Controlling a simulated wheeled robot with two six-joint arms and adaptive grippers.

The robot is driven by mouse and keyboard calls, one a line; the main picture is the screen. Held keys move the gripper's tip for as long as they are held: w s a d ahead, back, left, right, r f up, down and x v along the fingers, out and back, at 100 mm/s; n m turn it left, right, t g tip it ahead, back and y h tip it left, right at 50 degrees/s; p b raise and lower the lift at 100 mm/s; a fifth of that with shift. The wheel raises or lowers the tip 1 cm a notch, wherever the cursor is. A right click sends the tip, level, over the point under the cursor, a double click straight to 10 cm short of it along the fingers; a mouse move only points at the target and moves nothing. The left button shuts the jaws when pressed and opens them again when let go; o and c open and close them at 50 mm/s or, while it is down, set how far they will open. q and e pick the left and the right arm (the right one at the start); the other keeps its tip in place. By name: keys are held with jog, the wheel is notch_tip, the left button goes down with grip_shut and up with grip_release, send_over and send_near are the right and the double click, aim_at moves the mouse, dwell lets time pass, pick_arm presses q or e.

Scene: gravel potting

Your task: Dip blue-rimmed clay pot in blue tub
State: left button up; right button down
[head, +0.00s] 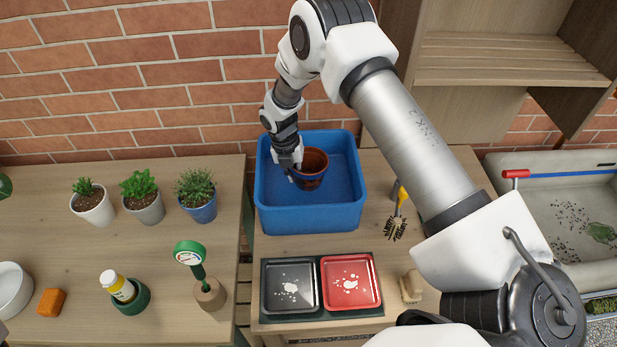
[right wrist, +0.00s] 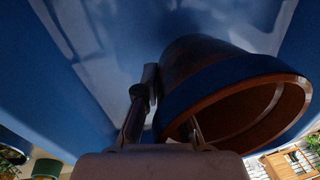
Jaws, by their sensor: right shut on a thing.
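The blue-rimmed clay pot (head: 314,163) is inside the blue tub (head: 311,218), near its middle, with its open mouth showing. My right gripper (head: 293,165) is shut on the pot's left rim. In the right wrist view the pot (right wrist: 225,85) lies between my gripper's fingers (right wrist: 165,120), one finger outside the wall and one inside the mouth. The tub's blue inner surface (right wrist: 90,60) fills the background there. I cannot tell whether the pot touches the tub floor. My left gripper is not in view.
Three potted plants (head: 143,200) stand on the left table. A grey tray (head: 290,288) and a red tray (head: 350,283) lie in front of the tub. A brush (head: 411,286) lies to their right. A grey sink (head: 560,200) is at far right.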

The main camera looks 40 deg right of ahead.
jog(key=shift+r+p, duration=4.05)
jog(key=shift+r, duration=1.8)
notch_tip(320, 180, up, 3)
jog(key=shift+f+p, duration=0.1)
jog(key=shift+p, duration=1.05)
jog(key=shift+w, duration=0.1)
